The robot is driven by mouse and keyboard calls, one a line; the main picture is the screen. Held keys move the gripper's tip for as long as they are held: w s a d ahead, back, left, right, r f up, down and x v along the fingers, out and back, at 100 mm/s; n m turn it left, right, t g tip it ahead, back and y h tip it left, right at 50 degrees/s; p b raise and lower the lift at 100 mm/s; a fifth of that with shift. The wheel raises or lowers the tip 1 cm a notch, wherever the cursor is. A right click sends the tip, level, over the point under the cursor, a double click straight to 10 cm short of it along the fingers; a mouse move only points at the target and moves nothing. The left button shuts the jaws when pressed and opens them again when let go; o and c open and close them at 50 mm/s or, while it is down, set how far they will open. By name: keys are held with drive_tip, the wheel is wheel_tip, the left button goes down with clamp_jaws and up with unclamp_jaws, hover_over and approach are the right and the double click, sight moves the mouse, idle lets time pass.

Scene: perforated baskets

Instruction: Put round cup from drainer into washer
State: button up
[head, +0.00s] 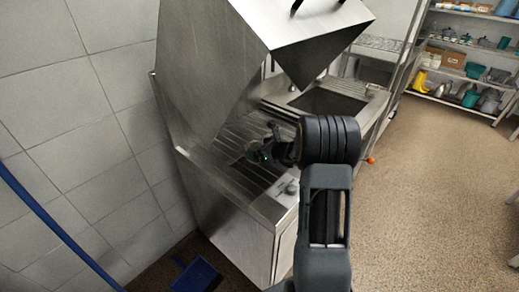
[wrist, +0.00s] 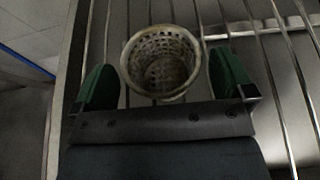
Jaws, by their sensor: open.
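The round cup (wrist: 162,90) is a pale, worn, perforated basket with its open mouth facing my wrist camera. It sits over parallel metal rails, between the two green fingers of my gripper (wrist: 167,78). The fingers are open, with a small gap visible on each side of the cup. In the head view my gripper (head: 262,154) is low over the ribbed metal surface under the raised steel hood of the washer (head: 215,70). The cup is small and unclear there, partly hidden by my wrist.
Shelves (head: 465,60) with several containers are at the back right. A blue pole (head: 55,225) crosses the left side. The floor at right is clear. The hood overhangs close to my gripper.

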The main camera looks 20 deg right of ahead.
drive_tip(key=v, duration=1.1)
drive_tip(key=s+a+r+n+g+y, duration=0.1)
drive_tip(key=s+a+n+g, duration=0.35)
drive_tip(key=a+n, duration=0.3)
drive_tip(key=s+a+r+n+g, duration=0.25)
drive_tip(key=s+a+n, duration=0.25)
drive_tip(key=a+n, duration=0.25)
drive_tip(key=s+a+n+g+h, duration=0.2)
drive_tip(key=s+n+h, duration=0.4)
drive_tip(key=s+n, duration=0.4)
drive_tip(key=shift+s+a+n+h, duration=0.2)
drive_tip(key=shift+s+n+h, duration=0.1)
drive_tip(key=shift+n, duration=2.8)
drive_tip(key=shift+r, duration=0.15)
wheel_tip(320, 180, up, 4)
drive_tip(key=p, duration=0.3)
